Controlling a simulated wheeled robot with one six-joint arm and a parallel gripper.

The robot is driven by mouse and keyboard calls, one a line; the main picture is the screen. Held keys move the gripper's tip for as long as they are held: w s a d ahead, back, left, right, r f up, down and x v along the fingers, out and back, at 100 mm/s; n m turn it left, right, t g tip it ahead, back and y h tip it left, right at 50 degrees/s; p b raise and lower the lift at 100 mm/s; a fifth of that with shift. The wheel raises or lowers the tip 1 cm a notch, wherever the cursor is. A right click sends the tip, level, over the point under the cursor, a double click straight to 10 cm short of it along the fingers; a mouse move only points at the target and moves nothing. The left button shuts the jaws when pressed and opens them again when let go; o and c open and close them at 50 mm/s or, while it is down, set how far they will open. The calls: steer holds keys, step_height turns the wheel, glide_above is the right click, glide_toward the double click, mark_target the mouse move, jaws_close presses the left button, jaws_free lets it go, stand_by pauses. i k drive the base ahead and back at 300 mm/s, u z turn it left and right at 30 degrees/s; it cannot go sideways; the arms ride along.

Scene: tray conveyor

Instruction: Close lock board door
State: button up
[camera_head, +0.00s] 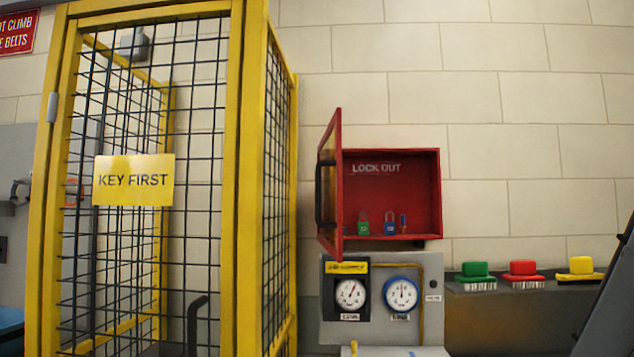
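The red lock board (425,190) is a wall box marked "LOCK OUT", right of the yellow cage. Its red-framed door (336,150) is hinged on the left side and stands open, swung out toward me. A dark handle (319,194) is on the door's left-facing side. My gripper is not clearly visible.
A yellow mesh cage (244,180) with a "KEY FIRST" sign (134,180) stands close left of the open door. A panel with two gauges (402,294) is below the box. Green, red and yellow brushes (523,271) lie on a ledge at right.

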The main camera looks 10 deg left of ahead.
mark_target(324, 149)
steer(key=k, duration=0.35)
steer(key=u, duration=0.75)
steer(key=i, duration=1)
steer(key=z, duration=1.4)
steer(key=k, duration=1.05)
steer(key=u, duration=1.05)
